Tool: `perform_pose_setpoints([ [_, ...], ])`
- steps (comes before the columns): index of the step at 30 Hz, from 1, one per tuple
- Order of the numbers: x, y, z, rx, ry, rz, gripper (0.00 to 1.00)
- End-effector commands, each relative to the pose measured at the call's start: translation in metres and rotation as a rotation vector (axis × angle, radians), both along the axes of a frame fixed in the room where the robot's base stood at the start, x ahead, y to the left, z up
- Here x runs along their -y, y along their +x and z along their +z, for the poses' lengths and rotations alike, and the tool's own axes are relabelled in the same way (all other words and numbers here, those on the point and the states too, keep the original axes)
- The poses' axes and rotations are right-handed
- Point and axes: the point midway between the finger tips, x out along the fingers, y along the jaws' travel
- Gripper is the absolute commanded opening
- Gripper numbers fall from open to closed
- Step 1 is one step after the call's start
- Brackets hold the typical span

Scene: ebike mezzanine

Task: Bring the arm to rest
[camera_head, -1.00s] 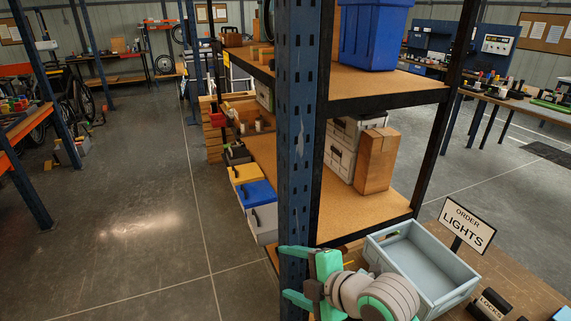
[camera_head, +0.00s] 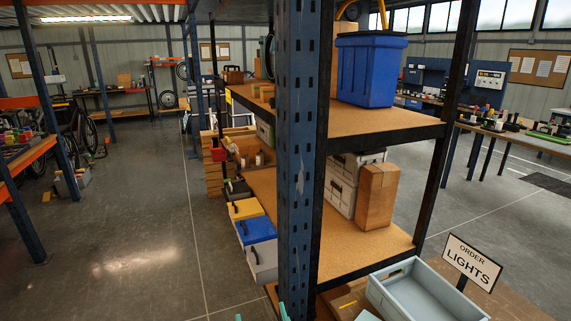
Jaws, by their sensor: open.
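My gripper (camera_head: 262,318) shows only as small green fingertip pieces at the bottom edge, in front of the foot of the blue rack post (camera_head: 297,160). The rest of the gripper and the arm are out of the frame. Nothing is seen between the visible fingertips. A pale blue-grey tray (camera_head: 375,291) sits to the right of the gripper on the lower surface, cut off by the bottom edge. It looks empty in the part that shows.
A sign reading "ORDER LIGHTS" (camera_head: 471,262) stands behind the tray. The shelf holds a cardboard box (camera_head: 376,197), and a blue bin (camera_head: 367,72) stands above it. Several drawers, one blue (camera_head: 255,229), stick out left of the post. The floor (camera_head: 120,230) at left is open.

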Motion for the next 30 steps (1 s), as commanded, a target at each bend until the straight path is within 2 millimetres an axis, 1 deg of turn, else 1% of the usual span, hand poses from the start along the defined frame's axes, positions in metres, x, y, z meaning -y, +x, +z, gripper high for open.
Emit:
perform_pose_setpoints([
  [1, -0.002, -0.009, -0.015, -0.026, 0.042, -0.024, 0.71],
  [5, 0.000, -0.035, -0.048, -0.081, 0.132, -0.097, 0.71],
  [8, 0.002, -0.059, -0.074, -0.124, 0.183, -0.150, 0.71],
  [11, 0.004, -0.086, -0.099, -0.164, 0.219, -0.200, 0.71],
  [12, 0.005, -0.098, -0.109, -0.180, 0.230, -0.217, 0.71],
  [14, 0.007, -0.116, -0.122, -0.202, 0.241, -0.243, 0.71],
  [15, 0.009, -0.129, -0.130, -0.216, 0.245, -0.260, 0.71],
  [17, 0.011, -0.149, -0.141, -0.236, 0.248, -0.281, 0.71],
  [18, 0.013, -0.163, -0.148, -0.249, 0.247, -0.294, 0.71],
  [20, 0.016, -0.183, -0.157, -0.265, 0.242, -0.310, 0.71],
  [24, 0.025, -0.232, -0.172, -0.300, 0.217, -0.332, 0.71],
  [26, 0.029, -0.253, -0.176, -0.311, 0.198, -0.334, 0.71],
  [27, 0.032, -0.266, -0.178, -0.318, 0.185, -0.332, 0.71],
  [30, 0.039, -0.297, -0.179, -0.330, 0.150, -0.322, 0.71],
])
